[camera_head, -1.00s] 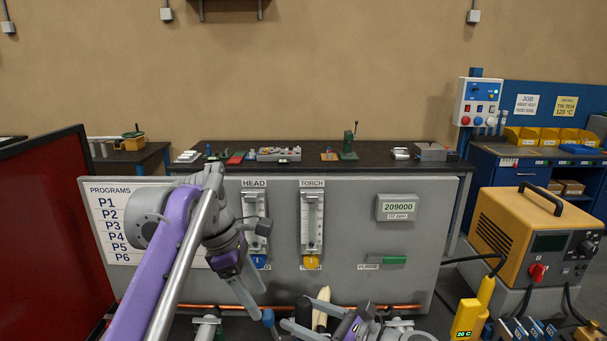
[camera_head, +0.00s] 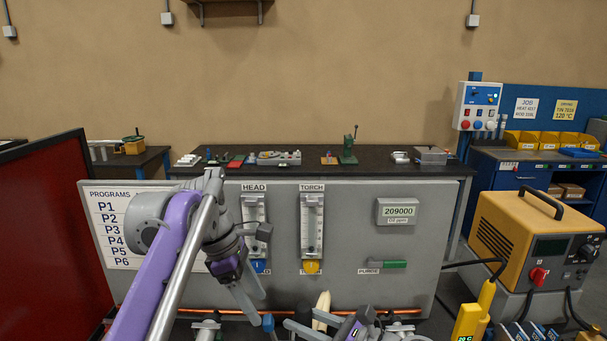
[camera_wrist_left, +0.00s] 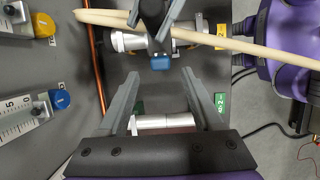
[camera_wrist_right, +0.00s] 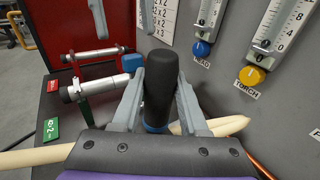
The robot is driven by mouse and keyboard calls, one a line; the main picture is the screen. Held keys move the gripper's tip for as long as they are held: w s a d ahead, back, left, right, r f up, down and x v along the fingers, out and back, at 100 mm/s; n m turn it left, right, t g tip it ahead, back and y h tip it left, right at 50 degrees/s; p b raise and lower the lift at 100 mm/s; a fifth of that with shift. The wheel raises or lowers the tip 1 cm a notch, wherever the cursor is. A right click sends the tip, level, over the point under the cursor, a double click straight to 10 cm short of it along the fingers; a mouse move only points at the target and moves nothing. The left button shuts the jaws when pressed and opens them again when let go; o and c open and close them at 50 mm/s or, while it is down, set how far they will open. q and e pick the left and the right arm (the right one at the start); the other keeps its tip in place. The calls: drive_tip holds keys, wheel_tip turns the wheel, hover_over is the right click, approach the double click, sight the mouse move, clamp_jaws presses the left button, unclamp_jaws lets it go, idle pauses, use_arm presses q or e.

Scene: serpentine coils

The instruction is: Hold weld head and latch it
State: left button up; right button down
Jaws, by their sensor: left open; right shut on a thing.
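The weld head has a black cylindrical grip (camera_wrist_right: 160,85) with a blue band at its base. My right gripper (camera_wrist_right: 158,80) is shut on this grip, one finger on each side; it also shows low in the head view (camera_head: 318,322). A small blue block (camera_wrist_left: 161,62), possibly the latch, sits by the head; it also shows in the right wrist view (camera_wrist_right: 132,62) and the head view (camera_head: 268,321). My left gripper (camera_wrist_left: 158,82) is open and empty, its fingertips just short of the blue block. The head's seating on the tube is largely hidden.
A cream hose (camera_wrist_left: 260,45) runs from the head past my right arm. The grey panel (camera_head: 345,235) with HEAD and TORCH flow meters stands close behind. A copper pipe (camera_wrist_left: 97,65) runs along its foot. Silver tube parts (camera_wrist_left: 165,123) lie below my left gripper.

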sight(265, 319)
use_arm(q)
drive_tip(key=shift+f, duration=0.1)
drive_tip(key=shift+x, duration=3.3)
drive_tip(key=c, duration=1)
